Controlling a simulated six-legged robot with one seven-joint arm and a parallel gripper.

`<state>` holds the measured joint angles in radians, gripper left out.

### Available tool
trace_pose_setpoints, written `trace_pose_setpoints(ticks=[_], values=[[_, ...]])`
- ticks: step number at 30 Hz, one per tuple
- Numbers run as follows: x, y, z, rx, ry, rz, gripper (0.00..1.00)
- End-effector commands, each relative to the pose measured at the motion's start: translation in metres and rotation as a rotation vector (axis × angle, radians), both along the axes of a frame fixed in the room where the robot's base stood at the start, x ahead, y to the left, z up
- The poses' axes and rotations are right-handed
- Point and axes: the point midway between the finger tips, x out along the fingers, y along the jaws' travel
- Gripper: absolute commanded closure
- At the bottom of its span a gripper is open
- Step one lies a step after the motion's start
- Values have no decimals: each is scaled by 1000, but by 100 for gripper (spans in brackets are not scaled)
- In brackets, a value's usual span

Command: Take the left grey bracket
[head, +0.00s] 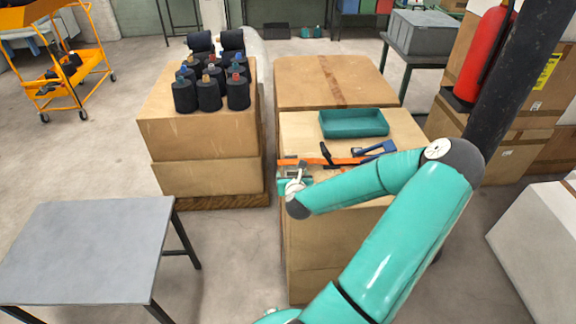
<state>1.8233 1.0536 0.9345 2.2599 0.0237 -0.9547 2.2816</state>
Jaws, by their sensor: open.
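My teal arm reaches in from the lower right to the near left corner of a cardboard box stack (310,240). My gripper (287,168) is over that corner, small and partly covered by my wrist; it is open. I cannot make out a grey bracket for sure, nor tell left from right brackets. My arm hides part of the box top.
A teal tray (354,123) sits behind the pieces. Left, another box stack (155,135) bears several black spools (209,94). A grey table (90,250) stands at front left. A dark post (510,80) and red extinguisher (481,55) are right. Floor is clear between the grey table and boxes.

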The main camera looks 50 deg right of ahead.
Motion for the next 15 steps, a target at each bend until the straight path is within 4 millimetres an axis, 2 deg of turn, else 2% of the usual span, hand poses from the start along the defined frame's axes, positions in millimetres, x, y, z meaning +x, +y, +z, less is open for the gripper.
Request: trace_pose_setpoints(ticks=[11, 15], values=[[-4, 2, -1, 0, 0, -2, 25], [-4, 2, -1, 0, 0, -2, 51]])
